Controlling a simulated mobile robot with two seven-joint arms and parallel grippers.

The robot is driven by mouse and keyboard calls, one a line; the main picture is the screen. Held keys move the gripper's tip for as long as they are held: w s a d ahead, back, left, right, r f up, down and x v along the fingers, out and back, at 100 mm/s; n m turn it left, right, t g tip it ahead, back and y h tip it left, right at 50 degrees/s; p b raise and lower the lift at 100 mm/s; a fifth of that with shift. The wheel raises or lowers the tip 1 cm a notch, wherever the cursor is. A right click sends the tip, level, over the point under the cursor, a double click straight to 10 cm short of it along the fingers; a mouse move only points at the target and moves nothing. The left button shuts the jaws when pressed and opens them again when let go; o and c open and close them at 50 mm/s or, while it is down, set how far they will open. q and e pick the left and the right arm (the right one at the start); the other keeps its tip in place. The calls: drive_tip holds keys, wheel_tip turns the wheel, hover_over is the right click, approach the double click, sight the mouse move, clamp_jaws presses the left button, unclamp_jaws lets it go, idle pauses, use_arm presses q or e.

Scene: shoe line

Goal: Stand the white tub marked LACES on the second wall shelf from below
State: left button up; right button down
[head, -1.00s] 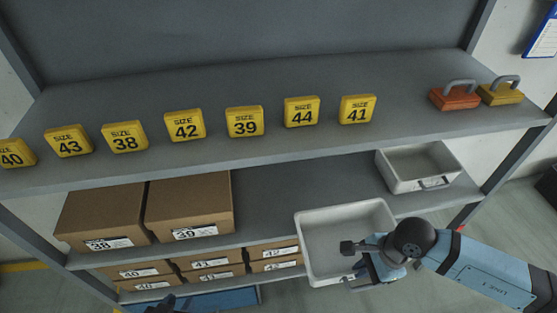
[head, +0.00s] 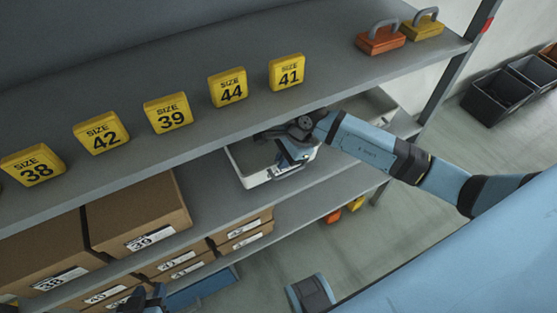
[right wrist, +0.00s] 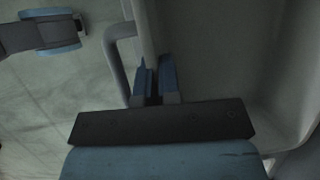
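A white tub (head: 244,167) is over the middle shelf (head: 212,200), below the shelf with the yellow size blocks. Its back part is hidden under that upper shelf, and I cannot read its marking. I cannot tell whether its bottom touches the shelf. My right gripper (head: 287,160) is at the tub's right side. In the right wrist view its fingers (right wrist: 156,85) are close together on the tub's wall (right wrist: 146,30), beside a grey handle (right wrist: 118,55). My left gripper (head: 145,298) is low at the bottom edge, apart from the tub, its fingers unclear.
A second white tub (head: 382,108) stands to the right on the same shelf, partly behind my right arm. Brown boxes (head: 140,215) fill the left side. Orange (head: 380,40) and yellow (head: 423,25) handled blocks lie on the upper shelf. Black bins (head: 498,95) stand on the floor at right.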

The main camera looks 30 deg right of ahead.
sight(273, 152)
drive_tip(key=shift+w, duration=1.15)
drive_tip(key=shift+w+f, duration=0.1)
drive_tip(key=shift+f, duration=1.6)
drive_tip(key=shift+f, duration=0.15)
drive_tip(key=c, duration=1.3)
unclamp_jaws()
drive_tip(key=shift+c, duration=0.2)
